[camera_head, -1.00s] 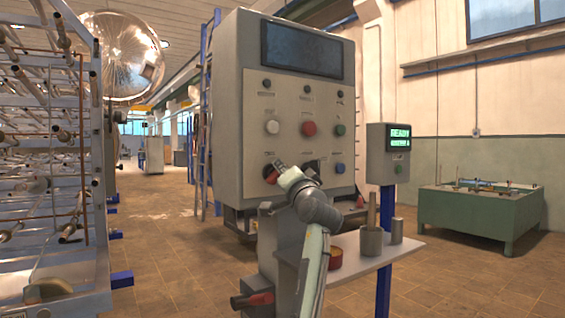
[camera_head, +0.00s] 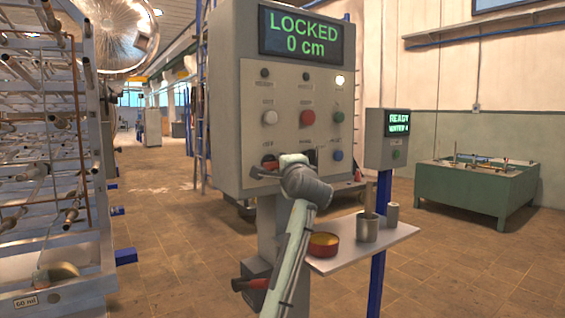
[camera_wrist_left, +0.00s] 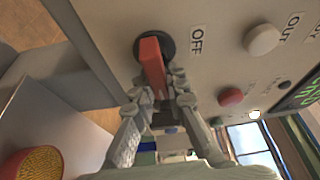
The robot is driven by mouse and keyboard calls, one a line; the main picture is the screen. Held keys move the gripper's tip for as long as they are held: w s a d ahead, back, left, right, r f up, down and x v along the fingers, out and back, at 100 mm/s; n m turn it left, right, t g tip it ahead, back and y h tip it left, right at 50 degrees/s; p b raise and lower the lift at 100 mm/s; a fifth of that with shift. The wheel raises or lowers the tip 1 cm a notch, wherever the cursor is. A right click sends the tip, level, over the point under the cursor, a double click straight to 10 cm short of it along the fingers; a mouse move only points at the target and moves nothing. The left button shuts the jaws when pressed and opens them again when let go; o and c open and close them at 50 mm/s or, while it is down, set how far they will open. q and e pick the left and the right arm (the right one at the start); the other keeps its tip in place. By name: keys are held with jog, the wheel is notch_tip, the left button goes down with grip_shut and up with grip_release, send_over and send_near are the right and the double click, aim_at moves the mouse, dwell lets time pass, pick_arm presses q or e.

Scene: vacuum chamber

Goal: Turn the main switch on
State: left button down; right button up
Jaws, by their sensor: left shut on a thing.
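The main switch is a red handle (camera_wrist_left: 152,62) on a round black base (camera_wrist_left: 150,42), low on the left of the grey control panel (camera_head: 224,100). An "OFF" label (camera_wrist_left: 197,40) sits beside the base in the wrist view. In the wrist view the handle points down and slightly right, away from that label. My left gripper (camera_wrist_left: 160,92) is shut on the handle's outer part, one finger on each side. In the head view my left gripper (camera_head: 262,174) partly covers the switch. The panel's display (camera_head: 304,34) reads "LOCKED 0 cm". My right gripper is not in view.
White (camera_head: 269,118), red (camera_head: 307,118) and green (camera_head: 337,117) buttons sit above the switch; a blue one (camera_head: 337,155) is at its right. A shelf (camera_head: 385,242) with cups and a bowl juts out below right. A pipe rack (camera_head: 95,180) stands at left.

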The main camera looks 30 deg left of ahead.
pick_arm(q)
jog(key=shift+s+a+f+m, duration=0.1)
jog(key=shift+a+f+m, duration=0.1)
jog(key=shift+m, duration=0.2)
jog(key=shift+r, duration=0.1)
jog(key=c, duration=1.5)
grip_release()
jog(key=shift+c, duration=0.2)
jog(key=v, duration=1.2)
jog(key=shift+d, duration=0.1)
